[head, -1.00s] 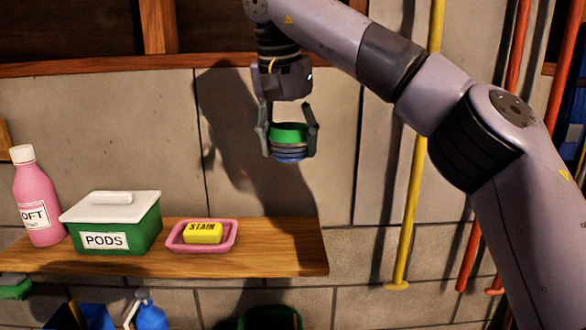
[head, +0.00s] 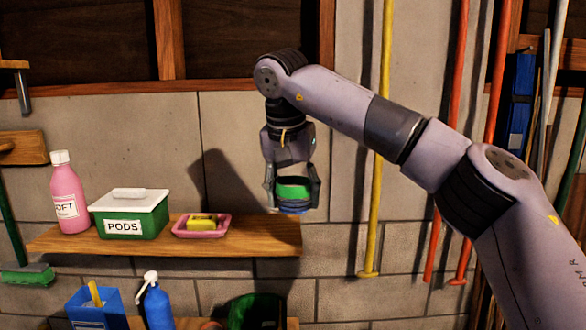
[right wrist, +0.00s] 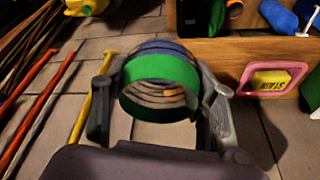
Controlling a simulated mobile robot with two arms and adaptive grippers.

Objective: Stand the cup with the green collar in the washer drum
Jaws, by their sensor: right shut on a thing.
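My right gripper (head: 291,190) is shut on the cup with the green collar (head: 293,187), in front of the wall at the right end of the wooden shelf. The cup has a green band at the top and blue and dark rings below, and it looks roughly upright. In the right wrist view the cup (right wrist: 160,83) sits between the two fingers (right wrist: 160,105), with its green rim and open, ringed inside facing the camera. The washer drum is not in view. My left gripper is not in view.
The shelf (head: 150,250) holds a pink bottle (head: 69,200), a green PODS box (head: 125,226) and a pink dish (head: 181,231) with a yellow bar. Yellow and red poles stand at right.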

